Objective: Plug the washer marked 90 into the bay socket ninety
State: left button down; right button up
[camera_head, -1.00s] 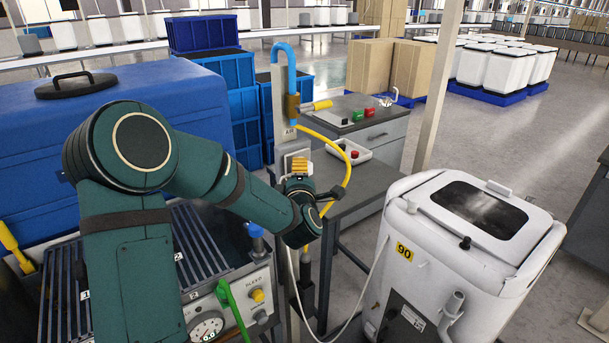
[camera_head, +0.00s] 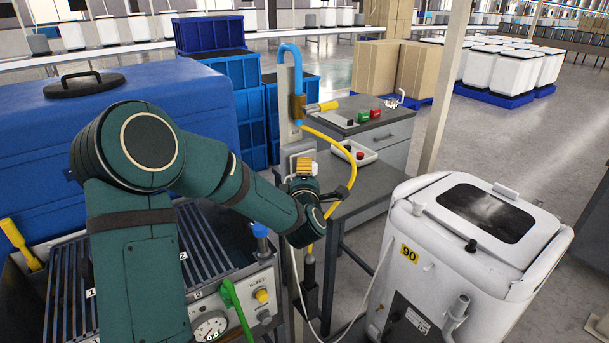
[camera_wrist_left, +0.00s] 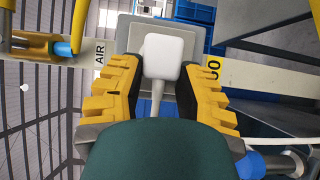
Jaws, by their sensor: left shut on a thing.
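The white washer (camera_head: 470,250) with a yellow 90 label (camera_head: 409,252) stands on the floor at right in the head view. A white cable (camera_head: 377,270) runs from it toward the post. My left gripper (camera_wrist_left: 160,85) is shut on a white plug (camera_wrist_left: 163,57), its cord trailing back between the yellow fingers. The gripper also shows at the post (camera_head: 306,168) in the head view. The grey bay socket box (camera_wrist_left: 127,40) is right behind the plug in the wrist view, and the plug hides its middle. I cannot tell whether the plug is seated. My right gripper is out of view.
The post (camera_head: 290,95) carries a blue pipe (camera_head: 297,75) and a yellow hose (camera_head: 350,165) that loops beside my gripper. A blue-lidded machine (camera_head: 150,90) with a gauge stands at left. A grey table (camera_head: 365,185) stands behind the post.

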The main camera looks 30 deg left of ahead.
pick_arm(q)
jog(key=shift+b, duration=0.9)
dwell(1.3)
jog(key=shift+w+a, duration=0.25)
jog(key=shift+a, duration=0.35)
dwell(0.7)
jog(key=c, duration=0.6)
grip_release()
jog(key=v, duration=1.2)
